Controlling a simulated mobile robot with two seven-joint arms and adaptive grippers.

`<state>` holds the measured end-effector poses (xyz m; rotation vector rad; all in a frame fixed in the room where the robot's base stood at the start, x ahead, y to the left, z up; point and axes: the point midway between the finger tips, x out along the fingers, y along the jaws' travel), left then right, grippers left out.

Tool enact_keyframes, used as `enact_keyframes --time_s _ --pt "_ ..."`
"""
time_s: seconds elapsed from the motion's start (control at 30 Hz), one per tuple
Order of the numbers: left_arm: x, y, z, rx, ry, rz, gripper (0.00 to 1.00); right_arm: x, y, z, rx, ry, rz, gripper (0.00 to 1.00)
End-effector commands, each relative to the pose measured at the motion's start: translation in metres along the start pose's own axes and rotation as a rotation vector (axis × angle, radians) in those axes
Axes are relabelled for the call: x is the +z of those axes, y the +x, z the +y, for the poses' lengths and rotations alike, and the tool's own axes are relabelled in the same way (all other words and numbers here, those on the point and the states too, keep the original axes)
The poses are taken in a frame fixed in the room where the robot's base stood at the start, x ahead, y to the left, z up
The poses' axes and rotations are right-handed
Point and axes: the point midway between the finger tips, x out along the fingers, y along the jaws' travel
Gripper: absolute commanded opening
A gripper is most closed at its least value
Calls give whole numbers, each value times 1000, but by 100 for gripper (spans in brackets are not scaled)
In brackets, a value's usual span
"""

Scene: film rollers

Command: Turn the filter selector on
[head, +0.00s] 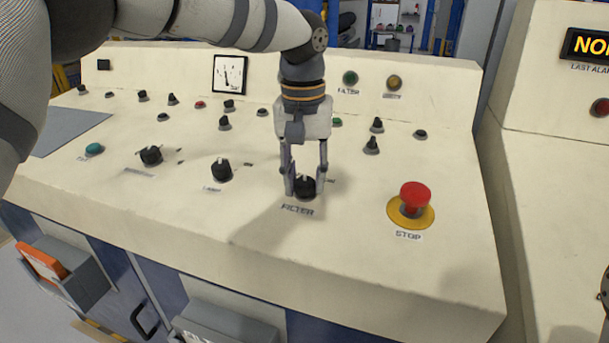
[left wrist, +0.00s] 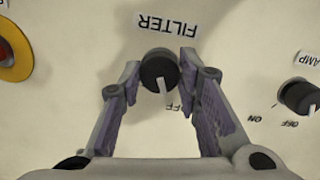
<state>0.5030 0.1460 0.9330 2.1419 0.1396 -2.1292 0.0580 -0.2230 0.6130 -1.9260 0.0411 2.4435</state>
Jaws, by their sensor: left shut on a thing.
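The filter selector is a round black knob (head: 305,188) on the cream sloped console, with the FILTER label (head: 297,211) in front of it. My left gripper (head: 305,178) reaches down from above with its fingers on either side of the knob. In the left wrist view the knob (left wrist: 159,70) sits between the two fingertips, and my gripper is shut on it. Its white pointer (left wrist: 165,89) points down and slightly right in that view, towards a partly hidden OFF mark (left wrist: 176,106). The ON mark cannot be read in the wrist view.
The red STOP button (head: 415,197) on its yellow base stands to the right of the selector. The LAMP knob (head: 221,170) is to the left. A green FILTER light (head: 350,77) is on the upright back panel. Several small switches stand behind the selector.

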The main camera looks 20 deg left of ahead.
Motion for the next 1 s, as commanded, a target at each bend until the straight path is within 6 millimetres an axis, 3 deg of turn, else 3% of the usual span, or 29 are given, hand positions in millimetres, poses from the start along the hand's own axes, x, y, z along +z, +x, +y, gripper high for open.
enact_keyframes --time_s 0.7,1.0 --pt "1 0 1 -62 636 -1 3 -10 -16 0 -2 0 48 0" --pt "1 0 1 -81 831 -1 3 -12 -18 -1 -2 0 55 0"
